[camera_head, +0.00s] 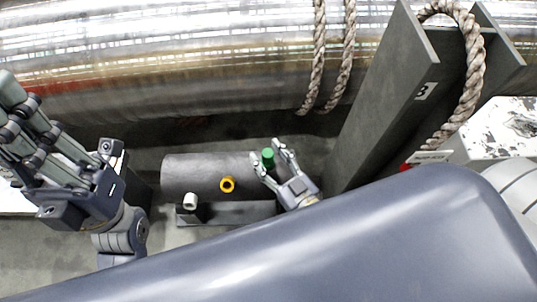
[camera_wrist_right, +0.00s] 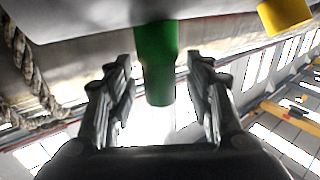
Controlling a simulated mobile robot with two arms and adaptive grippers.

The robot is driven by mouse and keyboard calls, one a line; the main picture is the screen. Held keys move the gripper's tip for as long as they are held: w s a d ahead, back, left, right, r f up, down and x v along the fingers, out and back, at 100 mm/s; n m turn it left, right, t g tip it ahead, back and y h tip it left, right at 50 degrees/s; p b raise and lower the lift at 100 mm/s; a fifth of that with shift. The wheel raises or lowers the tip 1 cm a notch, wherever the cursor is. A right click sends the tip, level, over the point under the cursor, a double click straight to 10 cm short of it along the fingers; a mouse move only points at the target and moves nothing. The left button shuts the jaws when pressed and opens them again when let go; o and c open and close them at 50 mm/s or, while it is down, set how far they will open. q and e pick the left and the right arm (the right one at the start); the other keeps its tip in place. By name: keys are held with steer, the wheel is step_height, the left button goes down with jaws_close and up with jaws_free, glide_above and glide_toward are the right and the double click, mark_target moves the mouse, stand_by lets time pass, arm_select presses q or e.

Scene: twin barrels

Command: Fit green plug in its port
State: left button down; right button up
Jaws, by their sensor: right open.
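The green plug (camera_head: 268,157) stands out from the right part of a dark grey barrel (camera_head: 205,170). My right gripper (camera_head: 266,152) is open, with one finger on each side of the plug. In the right wrist view the green plug (camera_wrist_right: 157,60) hangs between the open fingers of the right gripper (camera_wrist_right: 160,75), with a gap showing on both sides. The plug's port is not clear; the plug's far end is hidden against the grey surface. My left gripper (camera_head: 45,135) is at the far left, away from the barrel; its finger opening is unclear.
A dark beam marked 3 (camera_head: 385,95) and hanging rope (camera_head: 470,60) stand to the right. A large shiny cylinder (camera_head: 180,60) lies behind.

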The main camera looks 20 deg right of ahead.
steer(key=v, duration=1.2)
